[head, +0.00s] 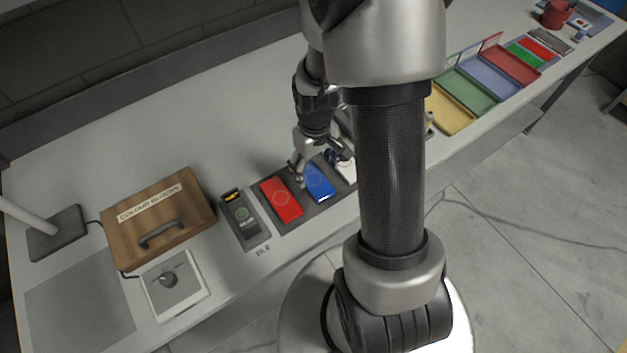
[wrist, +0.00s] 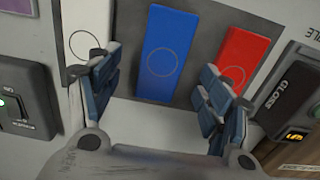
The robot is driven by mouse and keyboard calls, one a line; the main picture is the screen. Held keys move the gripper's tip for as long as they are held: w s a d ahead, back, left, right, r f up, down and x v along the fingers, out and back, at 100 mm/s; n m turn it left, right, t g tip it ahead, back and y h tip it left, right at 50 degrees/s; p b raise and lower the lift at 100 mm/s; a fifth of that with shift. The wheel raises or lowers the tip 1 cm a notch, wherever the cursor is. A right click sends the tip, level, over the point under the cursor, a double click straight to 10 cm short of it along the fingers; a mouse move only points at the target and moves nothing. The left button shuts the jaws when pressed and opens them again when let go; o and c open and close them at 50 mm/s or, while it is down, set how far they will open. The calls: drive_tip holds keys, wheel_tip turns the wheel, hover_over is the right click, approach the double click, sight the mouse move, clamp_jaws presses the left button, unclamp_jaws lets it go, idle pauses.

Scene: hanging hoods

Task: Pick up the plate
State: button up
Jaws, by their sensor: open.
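Flat coloured plates with a circle mark lie side by side in a dark tray (head: 291,229) on the bench. The red plate (head: 281,199) is at left, the blue plate (head: 318,183) in the middle, and a white plate (head: 347,169) at right, partly hidden by my arm. My gripper (head: 322,166) is over the blue plate. In the wrist view my gripper (wrist: 154,66) is open and empty, its fingers either side of the blue plate (wrist: 166,52). The white plate (wrist: 88,30) and red plate (wrist: 243,55) show beyond the fingers. The frames do not show which plate is meant.
A black device (head: 241,217) marked GLOSS in the wrist view stands left of the tray. A wooden box (head: 160,218) labelled COLOUR BLOCKS and a white dial panel (head: 175,285) are farther left. Yellow, green, blue and red trays (head: 486,77) stand at right.

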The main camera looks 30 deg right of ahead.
sight(314, 178)
wheel_tip(314, 178, down, 4)
drive_tip(key=shift+a+f+b, duration=0.15)
drive_tip(key=shift+b, duration=0.65)
drive_tip(key=c, duration=1.2)
